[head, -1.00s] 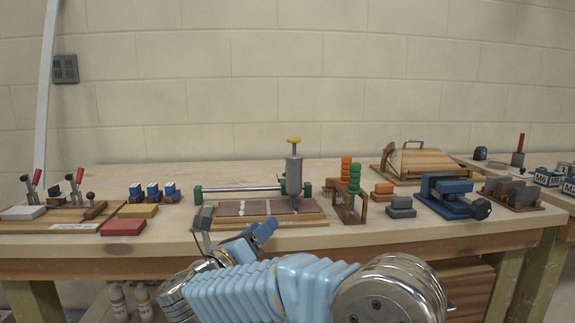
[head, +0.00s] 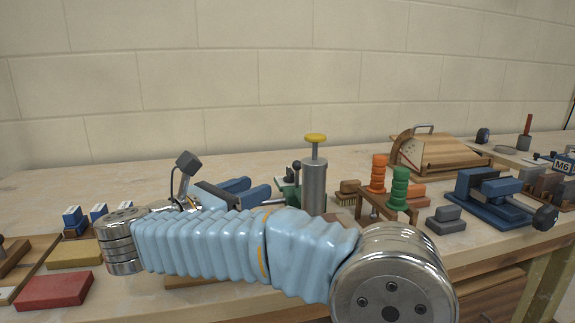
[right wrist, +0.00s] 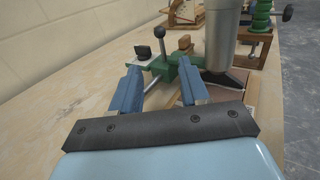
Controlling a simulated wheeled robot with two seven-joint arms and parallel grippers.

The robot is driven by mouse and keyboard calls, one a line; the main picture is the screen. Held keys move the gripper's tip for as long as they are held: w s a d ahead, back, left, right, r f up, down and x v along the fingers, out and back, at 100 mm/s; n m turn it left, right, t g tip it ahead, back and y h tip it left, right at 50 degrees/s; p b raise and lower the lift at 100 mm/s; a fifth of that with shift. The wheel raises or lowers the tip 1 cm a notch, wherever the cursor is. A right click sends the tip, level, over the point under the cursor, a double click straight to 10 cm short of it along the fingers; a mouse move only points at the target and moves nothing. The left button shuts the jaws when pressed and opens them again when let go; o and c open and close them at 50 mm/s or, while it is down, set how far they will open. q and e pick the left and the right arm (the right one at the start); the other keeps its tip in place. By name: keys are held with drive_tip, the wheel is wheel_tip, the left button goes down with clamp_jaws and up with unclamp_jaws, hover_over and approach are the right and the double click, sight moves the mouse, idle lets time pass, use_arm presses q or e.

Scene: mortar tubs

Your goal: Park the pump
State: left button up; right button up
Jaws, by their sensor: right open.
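The pump (head: 314,185) is an upright grey cylinder with a yellow knob on top. In the right wrist view its lower body (right wrist: 220,45) stands on or beside a green carriage (right wrist: 187,76) that has a dark-knobbed upright lever (right wrist: 160,38). My right gripper (head: 259,187) is open and empty, left of the pump at about carriage height. Its two blue fingers (right wrist: 158,72) point at the green carriage and the lever, which lie just ahead of and between the tips. Contact cannot be told. My arm hides the rail and panel below. My left gripper is not in view.
A wooden stand with orange and green stacked knobs (head: 399,190) stands right of the pump. Further right are a blue vise-like tool (head: 488,195) and a grey block (head: 446,218). Red (head: 54,291) and yellow (head: 75,255) blocks lie at left.

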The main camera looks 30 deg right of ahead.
sight(296, 171)
drive_tip(key=p+x, duration=0.3)
drive_tip(key=x, duration=0.9)
drive_tip(key=shift+d, duration=0.25)
drive_tip(key=shift+w+d, duration=0.15)
drive_tip(key=shift+d, duration=0.3)
drive_tip(key=shift+c, duration=0.2)
clamp_jaws()
